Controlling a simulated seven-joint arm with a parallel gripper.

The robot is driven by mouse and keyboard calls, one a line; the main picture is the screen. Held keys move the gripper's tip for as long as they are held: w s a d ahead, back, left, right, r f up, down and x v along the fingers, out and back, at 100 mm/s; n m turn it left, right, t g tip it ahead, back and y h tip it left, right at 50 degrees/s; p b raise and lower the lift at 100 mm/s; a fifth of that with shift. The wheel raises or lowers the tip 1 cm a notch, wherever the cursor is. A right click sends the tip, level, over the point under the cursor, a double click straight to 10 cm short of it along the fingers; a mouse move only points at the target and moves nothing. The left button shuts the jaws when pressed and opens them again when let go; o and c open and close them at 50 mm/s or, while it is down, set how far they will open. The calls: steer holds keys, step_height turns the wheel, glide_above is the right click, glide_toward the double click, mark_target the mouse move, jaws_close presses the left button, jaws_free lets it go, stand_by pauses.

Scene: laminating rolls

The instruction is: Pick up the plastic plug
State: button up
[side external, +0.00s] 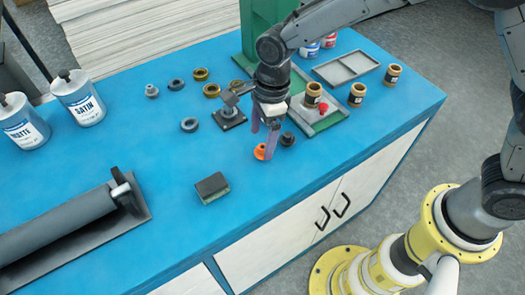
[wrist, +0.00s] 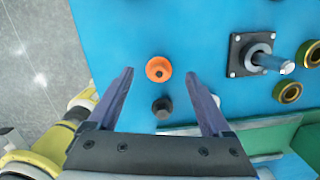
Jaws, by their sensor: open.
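An orange plug-like piece (side external: 259,152) with a dark centre sits on the blue table near its front edge. It also shows in the wrist view (wrist: 158,69), between the fingertips. A dark plug-like piece (side external: 288,138) sits close to it; in the wrist view this dark piece (wrist: 162,106) is just below the orange one, nearer the palm. I cannot tell for certain which one is the plastic plug. My gripper (side external: 263,143) is open above them, pointing down. In the wrist view its two purple fingers (wrist: 159,73) flank the orange piece, with nothing held.
A metal post on a square base (wrist: 265,58) stands nearby, with brass rings (side external: 212,90) behind. A green press base (side external: 318,120) carries a jar and a red piece. A dark block (side external: 212,187) lies front left. The table between block and roller (side external: 60,235) is clear.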

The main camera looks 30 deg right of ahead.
mark_target(262, 147)
step_height(262, 147, down, 4)
steer(key=shift+f, duration=0.1)
steer(key=shift+c, duration=0.2)
jaws_close()
stand_by(0.4)
